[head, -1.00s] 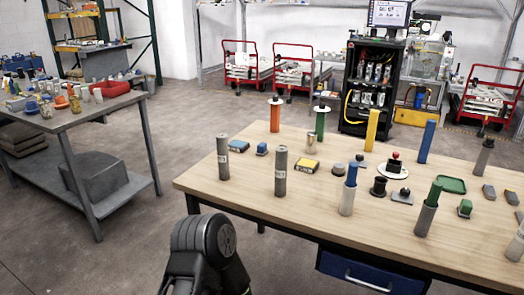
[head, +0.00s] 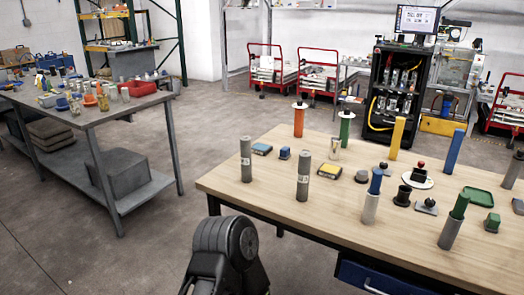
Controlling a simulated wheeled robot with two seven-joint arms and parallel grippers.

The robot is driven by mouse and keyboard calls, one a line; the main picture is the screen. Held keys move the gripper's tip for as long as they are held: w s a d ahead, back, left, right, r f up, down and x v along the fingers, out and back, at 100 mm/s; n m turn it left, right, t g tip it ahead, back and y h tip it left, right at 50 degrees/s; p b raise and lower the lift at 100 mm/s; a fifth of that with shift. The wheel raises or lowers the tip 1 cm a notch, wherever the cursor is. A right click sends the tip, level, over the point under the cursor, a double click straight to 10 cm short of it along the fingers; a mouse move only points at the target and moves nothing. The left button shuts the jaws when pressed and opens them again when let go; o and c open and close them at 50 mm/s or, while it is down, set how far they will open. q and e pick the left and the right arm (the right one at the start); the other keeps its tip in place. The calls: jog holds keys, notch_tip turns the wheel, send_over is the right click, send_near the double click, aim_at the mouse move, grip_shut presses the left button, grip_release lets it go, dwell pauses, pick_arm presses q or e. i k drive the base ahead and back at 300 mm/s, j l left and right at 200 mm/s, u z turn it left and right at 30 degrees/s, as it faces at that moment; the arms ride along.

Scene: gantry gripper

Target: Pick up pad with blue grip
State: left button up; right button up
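A small blue item (head: 284,153), which looks like the pad with blue grip, sits on the left part of the wooden table (head: 325,225). Neither gripper is in view; only a black arm link of mine shows at the bottom, in front of the table's left edge.
Grey cylinders (head: 245,160) (head: 303,177) stand near the front left edge. Orange (head: 298,122), green (head: 345,127), yellow (head: 397,138) and blue (head: 455,148) posts stand behind. A second cluttered table (head: 95,112) is at left, with open floor between.

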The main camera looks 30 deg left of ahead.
aim_at(284, 152)
jog(key=u, duration=1.45)
jog(key=i+u, duration=0.15)
jog(key=u, duration=0.2)
jog(key=i+j+u, duration=0.15)
jog(key=i+u, duration=0.2)
jog(key=i, duration=0.3)
jog(key=i+l+u, duration=0.1)
jog(key=i+u, duration=0.25)
jog(key=i, duration=0.3)
jog(key=i+l+u, duration=0.2)
jog(key=i+u, duration=0.15)
jog(key=i, duration=0.3)
jog(key=i+z, duration=0.3)
jog(key=i, duration=0.25)
jog(key=i+j+z, duration=0.25)
jog(key=i, duration=0.3)
jog(key=i+j+z, duration=0.1)
jog(key=i+z, duration=0.2)
jog(key=i, duration=0.2)
jog(key=i+l+z, duration=0.15)
jog(key=i+z, duration=0.25)
jog(key=i+l+z, duration=0.1)
jog(key=i+z, duration=0.5)
jog(key=z, duration=0.15)
jog(key=i+j+z, duration=0.1)
jog(key=i+z, duration=0.4)
jog(key=i, duration=1)
jog(key=z, duration=0.7)
